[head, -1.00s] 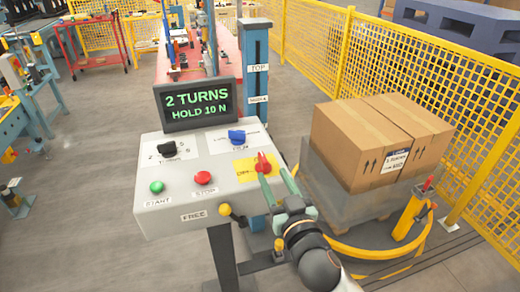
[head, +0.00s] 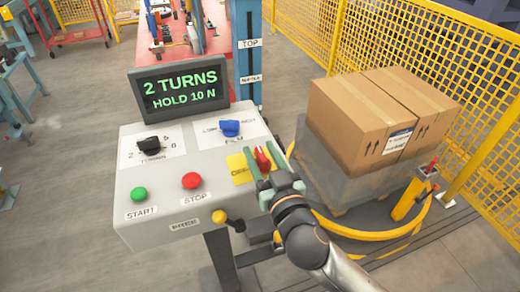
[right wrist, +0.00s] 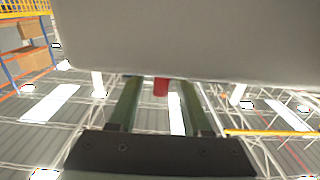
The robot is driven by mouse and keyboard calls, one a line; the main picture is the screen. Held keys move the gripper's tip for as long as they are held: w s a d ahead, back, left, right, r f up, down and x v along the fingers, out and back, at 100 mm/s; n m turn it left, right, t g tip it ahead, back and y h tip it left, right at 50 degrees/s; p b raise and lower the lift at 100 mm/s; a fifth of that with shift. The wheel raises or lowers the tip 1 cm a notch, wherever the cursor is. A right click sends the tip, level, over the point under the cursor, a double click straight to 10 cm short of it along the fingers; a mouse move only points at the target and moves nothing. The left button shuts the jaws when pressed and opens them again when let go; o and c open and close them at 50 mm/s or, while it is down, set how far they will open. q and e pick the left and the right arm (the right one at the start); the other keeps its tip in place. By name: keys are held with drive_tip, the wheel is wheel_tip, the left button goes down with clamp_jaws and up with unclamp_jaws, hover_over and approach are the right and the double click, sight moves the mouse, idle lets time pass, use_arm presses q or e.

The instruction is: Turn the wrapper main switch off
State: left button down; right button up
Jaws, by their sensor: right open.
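The main switch is a red knob (head: 262,159) on a yellow plate (head: 240,171) at the right of the grey control panel (head: 150,208). Part of the plate's lettering is hidden behind my gripper. My right gripper (head: 261,165) is open, with its two green fingers on either side of the red knob. In the right wrist view the red knob (right wrist: 161,86) shows between the fingers (right wrist: 158,103), with gaps on both sides. I cannot tell whether a finger touches it. My left gripper is not in view.
The panel also has a black turns knob (head: 149,146), a blue film knob (head: 229,128), a green start button (head: 138,194), a red stop button (head: 192,181) and a yellow knob (head: 219,216) at its front edge. A display (head: 180,89) stands behind. Wrapped boxes (head: 360,125) stand right.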

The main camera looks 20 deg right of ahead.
drive_tip(key=shift+s, duration=0.1)
drive_tip(key=shift+c, duration=0.3)
clamp_jaws()
